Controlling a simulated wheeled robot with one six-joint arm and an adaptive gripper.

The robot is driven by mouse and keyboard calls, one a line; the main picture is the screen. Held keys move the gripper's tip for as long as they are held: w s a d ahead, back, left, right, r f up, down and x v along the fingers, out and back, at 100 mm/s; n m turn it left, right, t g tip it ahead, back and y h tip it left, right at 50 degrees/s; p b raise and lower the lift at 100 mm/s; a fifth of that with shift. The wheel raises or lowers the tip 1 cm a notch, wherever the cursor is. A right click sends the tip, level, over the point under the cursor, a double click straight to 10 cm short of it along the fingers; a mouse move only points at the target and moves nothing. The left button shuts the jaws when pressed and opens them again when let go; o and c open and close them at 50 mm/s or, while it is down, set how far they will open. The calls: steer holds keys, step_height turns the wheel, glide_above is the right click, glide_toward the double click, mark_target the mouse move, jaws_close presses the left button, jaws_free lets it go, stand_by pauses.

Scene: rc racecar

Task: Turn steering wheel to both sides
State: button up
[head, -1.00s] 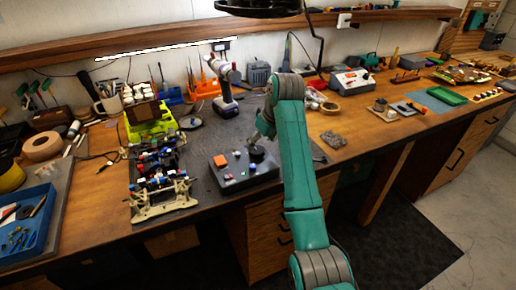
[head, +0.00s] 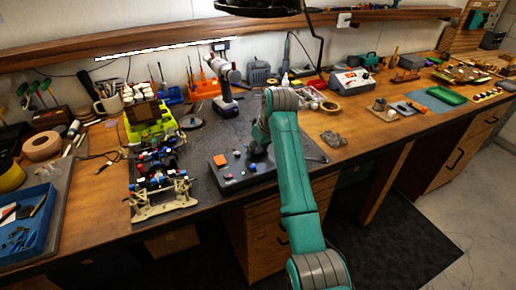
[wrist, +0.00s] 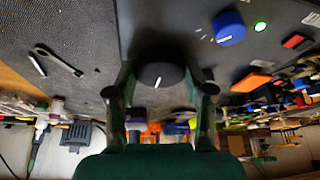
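The steering wheel (wrist: 160,78) is a round black knob with a white mark, on a dark control box (head: 232,184). In the wrist view it sits between the two fingers of my gripper (wrist: 160,84), one finger on each side. The fingertips look very close to its edges, but I cannot tell whether they press on it. In the head view my gripper (head: 258,146) is over the box's right back part and mostly hides the wheel. The box also carries a blue knob (wrist: 229,27), a green light (wrist: 261,27) and red-orange buttons (wrist: 251,82).
An RC car chassis (head: 162,190) stands left of the box. A blue tray (head: 28,228) is at far left.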

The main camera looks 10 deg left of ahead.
steer(key=shift+m, duration=0.3)
steer(key=m+t+h, duration=0.1)
steer(key=m, duration=0.2)
steer(key=shift+s+a+m, duration=0.1)
steer(key=shift+a+m, duration=0.05)
steer(key=shift+m, duration=0.15)
steer(key=shift+a+m+h, duration=0.15)
steer(key=shift+m+h, duration=0.75)
steer(key=shift+m, duration=1.2)
steer(key=o, duration=1.2)
steer(key=shift+c, duration=0.2)
steer(key=shift+t, duration=0.3)
steer(key=v, duration=0.7)
steer(key=shift+r, duration=0.25)
